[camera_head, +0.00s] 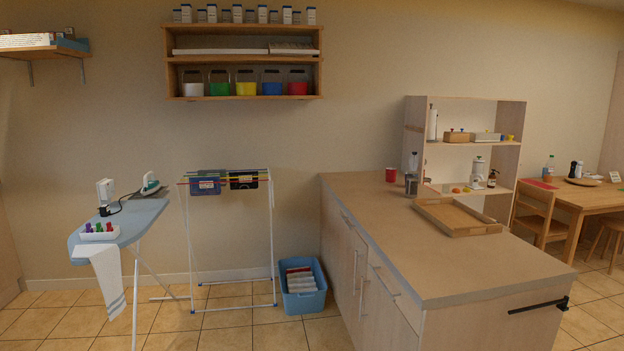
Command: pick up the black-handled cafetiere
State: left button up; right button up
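A small grey, glassy vessel (411,185) stands upright on the far part of the wooden counter (440,252), just behind the wooden tray. It looks like the cafetiere, but it is too small to make out its handle's colour. A pale, bottle-like shape shows right above it; I cannot tell whether this is its top or a separate thing behind. Neither of my grippers is in view.
A wooden tray (457,217) lies right in front of the vessel, and a red cup (390,175) stands to its left. A shelf unit (414,115) rises behind. The near counter is clear. An ironing board (120,222), drying rack (228,240) and blue basket (303,302) stand left.

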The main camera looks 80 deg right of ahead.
aim_at(412, 177)
jog(key=z, duration=3.4)
jog(key=i+j+u, duration=0.7)
jog(key=i, duration=0.45)
jog(key=i+j+u, duration=0.25)
jog(key=i, duration=0.45)
jog(key=i+j+u, duration=0.2)
jog(key=i, duration=0.5)
jog(key=l, duration=0.1)
